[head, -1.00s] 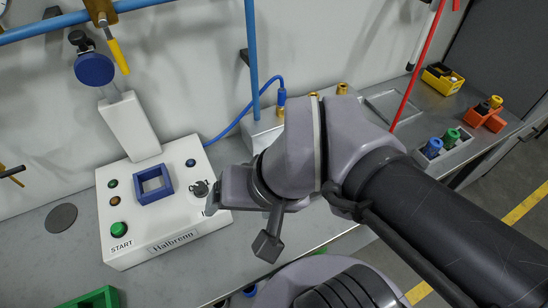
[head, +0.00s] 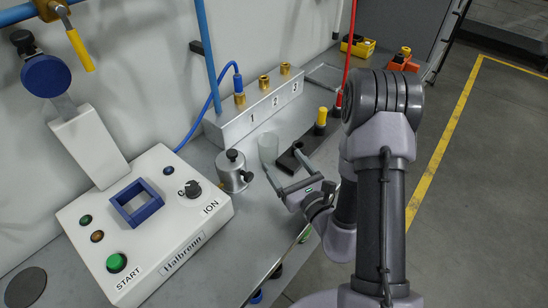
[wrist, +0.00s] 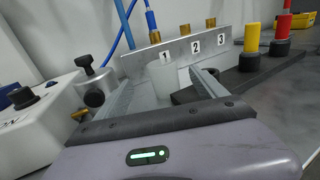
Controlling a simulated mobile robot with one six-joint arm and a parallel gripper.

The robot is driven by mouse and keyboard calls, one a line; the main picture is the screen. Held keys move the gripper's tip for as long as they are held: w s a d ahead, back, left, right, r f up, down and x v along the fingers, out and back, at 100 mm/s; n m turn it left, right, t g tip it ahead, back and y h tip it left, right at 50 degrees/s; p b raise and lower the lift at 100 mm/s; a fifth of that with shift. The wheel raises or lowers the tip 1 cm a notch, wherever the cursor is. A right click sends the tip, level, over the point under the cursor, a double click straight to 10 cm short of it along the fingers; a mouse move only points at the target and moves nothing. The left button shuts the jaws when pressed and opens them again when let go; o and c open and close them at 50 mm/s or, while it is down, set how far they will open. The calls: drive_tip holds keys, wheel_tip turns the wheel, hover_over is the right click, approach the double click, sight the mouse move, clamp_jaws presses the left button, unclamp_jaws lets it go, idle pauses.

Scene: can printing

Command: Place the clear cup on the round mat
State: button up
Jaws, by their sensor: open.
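The clear cup (head: 268,148) stands upright on the bench in front of the numbered block. In the wrist view the cup (wrist: 164,84) shows between the two fingers. My gripper (head: 282,162) is open and low over the bench, with its fingers pointing toward the cup. The fingertips are close to the cup, but I cannot tell whether they touch it. The round mat (head: 25,288) is a flat dark grey disc at the far left front, beyond the control box. It is bare where I see it.
The white control box (head: 150,225) with a blue square frame lies between gripper and mat. A small grey canister (head: 233,172) stands left of the cup. The numbered block (head: 255,112) stands behind it. A dark holder with a yellow piece (head: 321,119) is on the right.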

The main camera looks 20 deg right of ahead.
drive_tip(key=p, duration=0.1)
approach(264, 134)
drive_tip(key=x, duration=0.4)
drive_tip(key=shift+w+a, duration=0.2)
drive_tip(key=shift+a, duration=0.05)
drive_tip(key=x, duration=0.5)
drive_tip(key=shift+w+b, duration=0.4)
drive_tip(key=shift+w, duration=0.05)
drive_tip(key=shift+d+r, duration=0.1)
drive_tip(key=c, duration=1.6)
